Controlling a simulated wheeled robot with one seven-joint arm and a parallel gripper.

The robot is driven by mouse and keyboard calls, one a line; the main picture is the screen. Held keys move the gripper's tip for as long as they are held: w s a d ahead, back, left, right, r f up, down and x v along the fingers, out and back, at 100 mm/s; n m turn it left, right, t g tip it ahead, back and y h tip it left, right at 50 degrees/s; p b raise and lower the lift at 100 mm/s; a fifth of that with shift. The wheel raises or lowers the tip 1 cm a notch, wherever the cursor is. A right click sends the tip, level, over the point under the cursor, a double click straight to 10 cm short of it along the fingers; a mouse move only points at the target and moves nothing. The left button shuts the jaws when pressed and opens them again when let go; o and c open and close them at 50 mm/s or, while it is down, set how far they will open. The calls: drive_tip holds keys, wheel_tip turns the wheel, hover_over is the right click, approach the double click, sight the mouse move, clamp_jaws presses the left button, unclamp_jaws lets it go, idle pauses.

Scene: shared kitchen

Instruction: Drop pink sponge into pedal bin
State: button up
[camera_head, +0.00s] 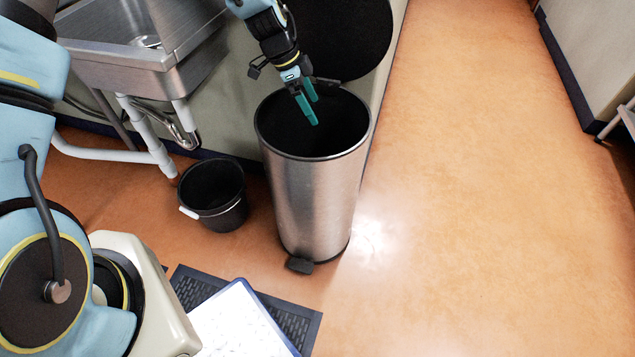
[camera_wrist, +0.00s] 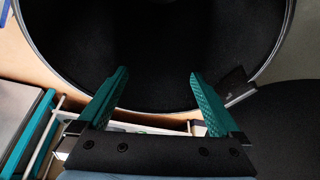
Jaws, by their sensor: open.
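The pedal bin (camera_head: 312,200) is a tall brushed-steel cylinder on the floor, with its dark round lid raised against the wall behind it. My gripper (camera_head: 310,108) has teal fingers and hangs over the bin's open mouth, pointing down. In the wrist view my gripper (camera_wrist: 158,88) is open with nothing between the fingers. The bin's rim (camera_wrist: 45,62) curves around a dark interior below the fingers. I see no pink sponge in either view; the inside of the bin is too dark to make out.
A small black bucket (camera_head: 213,193) stands left of the bin, under a steel sink (camera_head: 150,45) with white pipes. A dark mat (camera_head: 195,287) and a white board with a blue edge (camera_head: 240,322) lie in front. The orange floor to the right is clear.

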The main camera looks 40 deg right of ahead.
drive_tip(key=v, duration=0.7)
drive_tip(key=shift+r, duration=0.3)
drive_tip(key=shift+s, duration=0.1)
